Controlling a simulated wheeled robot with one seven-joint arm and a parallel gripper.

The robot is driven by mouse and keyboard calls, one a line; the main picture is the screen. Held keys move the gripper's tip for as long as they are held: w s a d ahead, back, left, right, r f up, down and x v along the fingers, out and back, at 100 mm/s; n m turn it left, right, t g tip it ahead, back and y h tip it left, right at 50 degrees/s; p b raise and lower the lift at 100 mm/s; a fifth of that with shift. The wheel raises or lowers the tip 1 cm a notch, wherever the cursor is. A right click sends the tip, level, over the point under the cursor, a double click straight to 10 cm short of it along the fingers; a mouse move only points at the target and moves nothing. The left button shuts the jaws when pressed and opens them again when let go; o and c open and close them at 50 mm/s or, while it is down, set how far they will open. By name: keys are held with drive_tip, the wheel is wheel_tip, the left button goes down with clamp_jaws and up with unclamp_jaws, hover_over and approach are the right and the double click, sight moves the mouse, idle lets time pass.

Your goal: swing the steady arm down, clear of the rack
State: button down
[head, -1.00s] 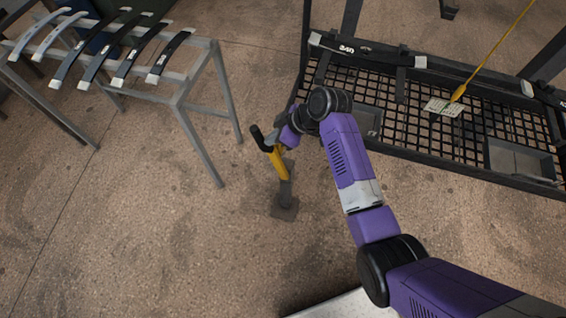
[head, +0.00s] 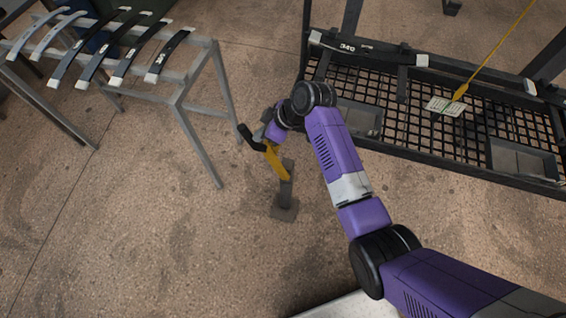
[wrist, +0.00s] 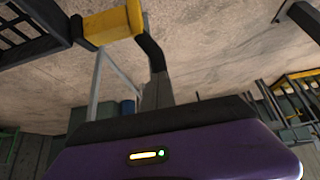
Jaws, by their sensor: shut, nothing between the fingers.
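The steady arm (head: 271,157) is a yellow bar with a black handle (head: 247,137) at its upper left end. It leans left from a grey post (head: 287,184) that stands on a square floor plate. The yellow part (wrist: 112,24) and black handle also show at the top of the wrist view. My gripper (head: 266,117) is shut and empty, close beside the upper part of the steady arm; I cannot tell whether they touch. The black rack (head: 440,170) with a mesh floor is to the right, and my forearm covers part of its left end.
A grey stand (head: 180,98) with several curved leaf springs is at the upper left. A grey tray (head: 522,162) sits at the rack's right side. A white tag (head: 445,106) and a yellow rod lie over the mesh. Floor at the lower left is clear.

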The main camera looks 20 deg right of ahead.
drive_tip(key=shift+w+a+b, duration=3.9)
drive_tip(key=shift+w+a, duration=0.4)
drive_tip(key=shift+a, duration=1.6)
drive_tip(key=s+d+p, duration=0.3)
drive_tip(key=d+p, duration=0.1)
drive_tip(key=d, duration=0.1)
drive_tip(key=shift+s+p, duration=0.25)
drive_tip(key=shift+p, duration=0.05)
